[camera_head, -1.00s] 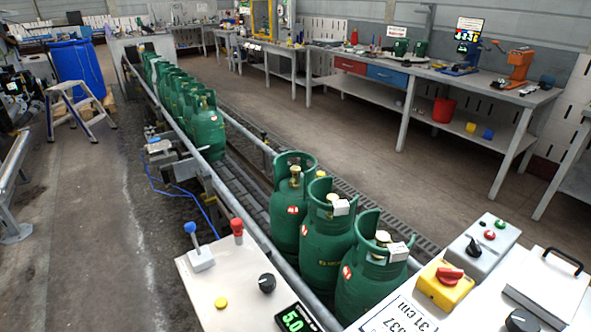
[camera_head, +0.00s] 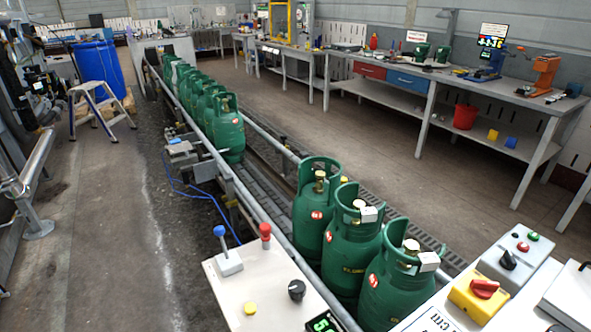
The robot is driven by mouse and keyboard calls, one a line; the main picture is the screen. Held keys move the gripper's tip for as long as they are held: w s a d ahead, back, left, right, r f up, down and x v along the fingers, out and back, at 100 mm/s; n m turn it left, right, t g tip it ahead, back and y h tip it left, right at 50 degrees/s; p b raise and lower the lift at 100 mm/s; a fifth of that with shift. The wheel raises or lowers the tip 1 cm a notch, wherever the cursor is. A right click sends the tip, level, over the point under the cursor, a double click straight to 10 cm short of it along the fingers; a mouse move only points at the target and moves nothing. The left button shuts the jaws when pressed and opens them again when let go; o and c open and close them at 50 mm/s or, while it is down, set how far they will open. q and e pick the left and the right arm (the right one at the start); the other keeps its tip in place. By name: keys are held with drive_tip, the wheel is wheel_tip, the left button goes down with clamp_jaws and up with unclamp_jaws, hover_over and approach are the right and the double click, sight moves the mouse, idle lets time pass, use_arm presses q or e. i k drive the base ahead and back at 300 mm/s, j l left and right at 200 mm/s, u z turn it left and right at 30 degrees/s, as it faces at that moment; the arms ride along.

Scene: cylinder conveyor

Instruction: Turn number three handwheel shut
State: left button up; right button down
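Three green gas cylinders stand upright in a row at the near end of the conveyor: the farthest (camera_head: 313,222), the middle one (camera_head: 345,250) and the nearest (camera_head: 392,290). White blocks sit by the middle and nearest valves. I cannot tell which handwheel is number three, or whether any is open or shut. Neither of my grippers is in view.
More green cylinders (camera_head: 227,133) queue farther up the conveyor (camera_head: 262,180). A control panel (camera_head: 240,290) with blue and red levers stands at its near left side. Another panel with a red-and-yellow switch (camera_head: 482,292) is at lower right. A step stool (camera_head: 100,108) stands on the left floor.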

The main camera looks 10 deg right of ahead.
sight(319, 175)
drive_tip(key=i+j+u, duration=0.45)
drive_tip(key=j, duration=0.35)
drive_tip(key=i+j+u, duration=0.45)
drive_tip(key=i, duration=0.3)
drive_tip(key=i+z, duration=0.25)
drive_tip(key=z, duration=0.15)
drive_tip(key=i+z, duration=0.25)
drive_tip(key=z, duration=0.15)
drive_tip(key=i+j+z, duration=0.1)
drive_tip(key=z, duration=0.3)
drive_tip(key=i+j+z, duration=0.25)
drive_tip(key=z, duration=0.15)
drive_tip(key=i+z, duration=0.15)
drive_tip(key=z, duration=0.25)
drive_tip(key=i+z, duration=0.15)
drive_tip(key=z, duration=0.3)
drive_tip(key=i+j+z, duration=0.1)
drive_tip(key=z, duration=0.3)
drive_tip(key=i+j+z, duration=0.15)
drive_tip(key=z, duration=0.3)
